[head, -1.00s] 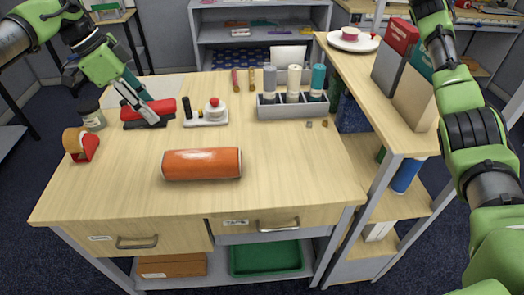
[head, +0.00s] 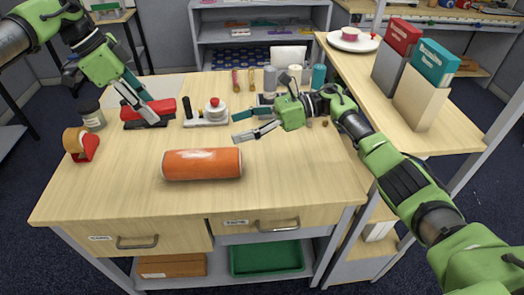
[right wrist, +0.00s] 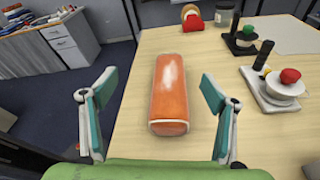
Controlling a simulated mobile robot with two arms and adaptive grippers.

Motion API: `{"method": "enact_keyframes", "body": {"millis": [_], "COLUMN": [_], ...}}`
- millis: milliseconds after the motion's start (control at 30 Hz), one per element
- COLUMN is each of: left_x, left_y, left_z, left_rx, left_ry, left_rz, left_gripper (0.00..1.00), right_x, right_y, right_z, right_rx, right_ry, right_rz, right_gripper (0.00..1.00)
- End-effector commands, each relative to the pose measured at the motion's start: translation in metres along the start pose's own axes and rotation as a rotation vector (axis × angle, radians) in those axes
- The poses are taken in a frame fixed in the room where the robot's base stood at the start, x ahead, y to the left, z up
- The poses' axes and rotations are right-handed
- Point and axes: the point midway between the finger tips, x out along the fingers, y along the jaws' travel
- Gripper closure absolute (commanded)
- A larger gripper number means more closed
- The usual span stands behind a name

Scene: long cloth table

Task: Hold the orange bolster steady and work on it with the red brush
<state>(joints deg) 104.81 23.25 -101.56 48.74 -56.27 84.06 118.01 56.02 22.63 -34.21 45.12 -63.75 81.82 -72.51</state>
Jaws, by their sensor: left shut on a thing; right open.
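The orange bolster (head: 202,166) lies on its side on the table, with a pale worn patch on top. It also shows in the right wrist view (right wrist: 170,95), seen between my fingers, with neither finger touching it. My left gripper (head: 148,117) is shut on the red brush (head: 164,105), a red piece with a black underside, at the back left of the table. The fingers hide its middle. My right gripper (head: 237,128) is open and empty, above the table, behind and to the right of the bolster.
A white tray (head: 206,122) with a red-knobbed pot stands behind the bolster. A red tape dispenser (head: 84,147) and a jar (head: 92,117) are at the left. A bottle rack at the back is partly hidden by my right arm. The table front is clear.

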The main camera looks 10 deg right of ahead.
Motion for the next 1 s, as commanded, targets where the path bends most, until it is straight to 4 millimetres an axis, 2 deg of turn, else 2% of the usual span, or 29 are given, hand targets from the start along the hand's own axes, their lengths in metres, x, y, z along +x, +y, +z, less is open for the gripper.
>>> {"method": "enact_keyframes", "body": {"millis": [33,100,200,300,433,533,1000], "left_x": [0.000,0.000,0.000,0.000,0.000,0.000,0.000], "left_y": [0.000,0.000,0.000,0.000,0.000,0.000,0.000], "left_z": [0.000,0.000,0.000,0.000,0.000,0.000,0.000], "left_rx": [0.000,0.000,0.000,0.000,0.000,0.000,0.000], "left_ry": [0.000,0.000,0.000,0.001,0.000,0.000,0.000], "left_rz": [0.000,0.000,0.000,0.000,0.000,0.000,0.000], "left_gripper": [0.86,0.86,0.86,0.86,0.86,0.86,0.86], "right_x": [-0.002,-0.009,-0.022,-0.030,-0.029,-0.018,0.064], "right_y": [-0.001,-0.006,-0.012,-0.015,-0.017,-0.018,-0.029], "right_z": [-0.026,-0.054,-0.082,-0.098,-0.107,-0.108,-0.118], "right_rx": [-0.026,-0.082,-0.146,-0.184,-0.202,-0.205,-0.201], "right_ry": [0.033,0.072,0.111,0.134,0.147,0.147,0.144], "right_rz": [-0.013,-0.042,-0.079,-0.100,-0.109,-0.108,-0.110], "right_gripper": [0.21,0.21,0.21,0.21,0.21,0.21,0.21]}}
